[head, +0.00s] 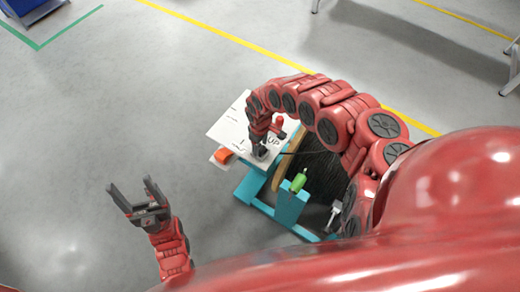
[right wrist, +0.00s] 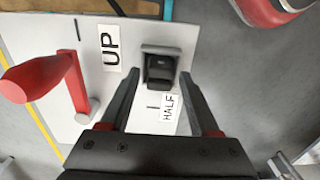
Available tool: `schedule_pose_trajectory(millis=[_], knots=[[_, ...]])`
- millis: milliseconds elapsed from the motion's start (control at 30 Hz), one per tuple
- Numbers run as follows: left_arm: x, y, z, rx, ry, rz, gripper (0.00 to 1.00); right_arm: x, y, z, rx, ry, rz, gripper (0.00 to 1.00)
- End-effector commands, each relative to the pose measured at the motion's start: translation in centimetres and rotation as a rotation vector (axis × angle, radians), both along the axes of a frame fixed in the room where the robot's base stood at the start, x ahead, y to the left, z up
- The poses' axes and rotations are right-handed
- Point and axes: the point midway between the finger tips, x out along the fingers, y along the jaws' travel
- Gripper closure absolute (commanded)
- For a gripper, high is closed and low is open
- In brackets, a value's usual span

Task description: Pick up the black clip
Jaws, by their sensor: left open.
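The black clip (right wrist: 160,68) sits in a grey holder on a white panel (right wrist: 55,30), between the UP and HALF labels in the right wrist view. My right gripper (right wrist: 159,76) is open, with one finger on each side of the clip. I cannot tell whether the fingers touch it. In the head view my right gripper (head: 259,151) is over the panel (head: 228,122) and hides the clip. My left gripper (head: 138,197) is open and empty, over bare floor at the left.
A red lever (right wrist: 40,77) stands up from the panel, left of the clip. A cable reel (head: 325,175) on a teal frame (head: 291,208) is beside the panel, with a green part (head: 299,181) on the frame. An orange part (head: 222,156) is at the panel's near edge. Floor at left is clear.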

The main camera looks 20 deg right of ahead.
Motion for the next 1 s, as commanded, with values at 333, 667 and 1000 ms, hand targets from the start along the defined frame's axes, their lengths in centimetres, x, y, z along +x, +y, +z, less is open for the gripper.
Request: schedule_pose_trajectory(millis=[333, 667, 1000], knots=[[0.0, 0.0, 0.0, 0.000, 0.000, 0.000, 0.29, 0.0, 0.0, 0.0, 0.001, -0.001, 0.000, 1.00], [0.0, 0.0, 0.0, 0.000, 0.000, 0.000, 0.29, 0.0, 0.0, 0.1, 0.001, -0.001, 0.000, 1.00], [0.0, 0.0, 0.1, 0.000, 0.000, 0.000, 0.29, 0.2, -0.2, 2.4, -0.003, -0.005, -0.001, 1.00]])
